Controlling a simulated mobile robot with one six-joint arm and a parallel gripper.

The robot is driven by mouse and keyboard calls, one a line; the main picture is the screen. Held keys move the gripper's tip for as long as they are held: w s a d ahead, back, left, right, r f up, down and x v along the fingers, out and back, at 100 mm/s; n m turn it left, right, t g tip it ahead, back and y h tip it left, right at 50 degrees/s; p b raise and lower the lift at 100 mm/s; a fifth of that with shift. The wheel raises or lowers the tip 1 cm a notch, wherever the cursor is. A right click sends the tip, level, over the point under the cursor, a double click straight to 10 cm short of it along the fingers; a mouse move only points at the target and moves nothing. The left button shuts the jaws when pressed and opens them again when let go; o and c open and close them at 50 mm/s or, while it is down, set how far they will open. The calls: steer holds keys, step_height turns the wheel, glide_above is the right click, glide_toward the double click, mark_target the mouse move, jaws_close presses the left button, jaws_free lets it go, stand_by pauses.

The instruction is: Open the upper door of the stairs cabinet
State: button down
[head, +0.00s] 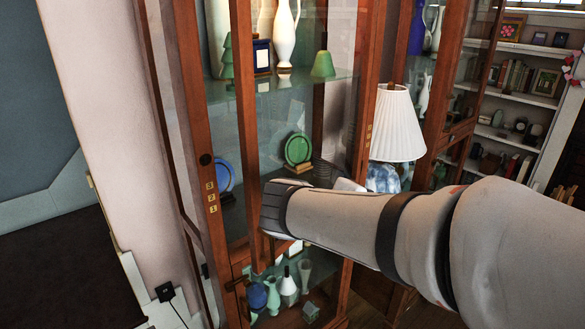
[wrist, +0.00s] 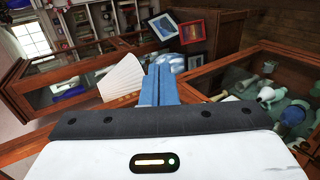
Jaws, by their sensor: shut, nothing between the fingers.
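The stairs cabinet (head: 190,90) is the tall wooden glass-fronted cabinet in the near left of the head view. Its upper door (head: 244,110) appears ajar: its left stile stands apart from the left post, and its lower end overlaps the rail. My gripper (head: 272,205) is beside that stile in the head view, with its fingers hidden there. In the wrist view its blue fingers (wrist: 160,72) are shut together with nothing between them. I cannot tell whether it touches the door.
A lamp with a white pleated shade (head: 396,122) stands right of the cabinet, behind my arm. Vases and a green plate (head: 298,149) stand on the glass shelves. A second glass cabinet (head: 440,100) and a white bookshelf (head: 515,105) are farther right.

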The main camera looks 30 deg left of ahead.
steer(key=s+a+r+n+t+y, duration=0.35)
steer(key=s+a, duration=0.45)
steer(key=a, duration=0.5)
steer(key=s+a+r+n+t+y, duration=0.25)
steer(key=s+a+y, duration=0.25)
steer(key=s+a, duration=0.6)
steer(key=a+p+x, duration=0.1)
steer(key=p+x, duration=0.2)
steer(key=x, duration=1)
steer(key=shift+n, duration=0.3)
steer(key=d, duration=0.2)
steer(key=s+d, duration=0.1)
steer(key=d, duration=0.1)
steer(key=shift+r, duration=0.1)
steer(key=shift+s, duration=0.1)
